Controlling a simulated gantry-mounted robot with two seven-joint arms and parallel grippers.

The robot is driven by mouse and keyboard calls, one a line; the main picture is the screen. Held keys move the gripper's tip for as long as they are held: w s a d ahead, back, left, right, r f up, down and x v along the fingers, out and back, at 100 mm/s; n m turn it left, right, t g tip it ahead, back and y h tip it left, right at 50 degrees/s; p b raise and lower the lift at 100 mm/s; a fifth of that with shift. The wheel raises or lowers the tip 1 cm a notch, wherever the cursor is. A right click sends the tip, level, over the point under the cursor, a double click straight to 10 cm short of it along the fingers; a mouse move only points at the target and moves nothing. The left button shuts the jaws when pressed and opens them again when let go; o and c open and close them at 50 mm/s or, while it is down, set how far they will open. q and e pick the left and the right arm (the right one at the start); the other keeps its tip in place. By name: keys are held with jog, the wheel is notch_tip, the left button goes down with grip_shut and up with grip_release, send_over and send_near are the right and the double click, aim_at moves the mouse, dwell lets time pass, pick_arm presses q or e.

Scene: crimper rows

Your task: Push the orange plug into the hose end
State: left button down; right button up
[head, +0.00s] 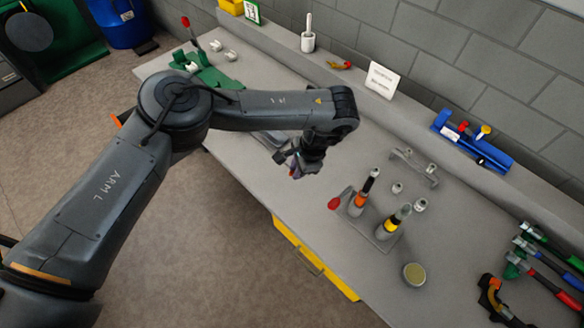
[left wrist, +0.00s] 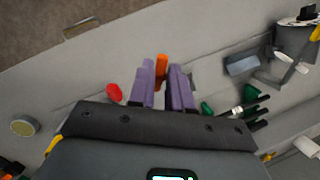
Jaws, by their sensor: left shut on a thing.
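My left gripper (head: 297,170) is over the grey bench near its front edge, its wrist bent downward. In the left wrist view its two purple fingers (left wrist: 163,88) are closed on the orange plug (left wrist: 161,68), whose end sticks out past the fingertips. In the head view the plug is too small and too covered to make out. I cannot pick out the hose end for certain in either view. My right gripper is in neither view.
A stand with two upright tools, one with an orange band (head: 357,204) and one with a yellow band (head: 394,222), is right of my gripper. A round tin (head: 414,274) lies nearer the front. A blue rack (head: 470,140) stands at the back. The bench between gripper and stand looks clear.

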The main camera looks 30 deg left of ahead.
pick_arm(q)
jog(key=w+d+r+m+t+h, duration=0.15)
jog(key=d+m+t, duration=0.25)
jog(key=d+m, duration=0.6)
jog(key=w+d+r+m+t+h, duration=0.1)
jog(key=w+d+r+m+t, duration=0.3)
jog(key=m, duration=0.9)
jog(key=d+r+m+g+h+b, duration=0.3)
jog(key=d+r+m+h+b, duration=0.2)
jog(key=d+r+m+h, duration=0.85)
jog(key=a+f+m+t+b, duration=0.1)
jog(key=a+m+t+b, duration=0.15)
jog(key=a, duration=0.35)
jog(key=a+f+n+t+h+b, duration=0.1)
jog(key=a+f+t, duration=0.3)
jog(key=f, duration=0.5)
jog(key=shift+n+h+b, duration=0.3)
jog(key=shift+h+b, duration=0.4)
jog(key=shift+s+f+t, duration=0.1)
jog(key=shift+t, duration=0.15)
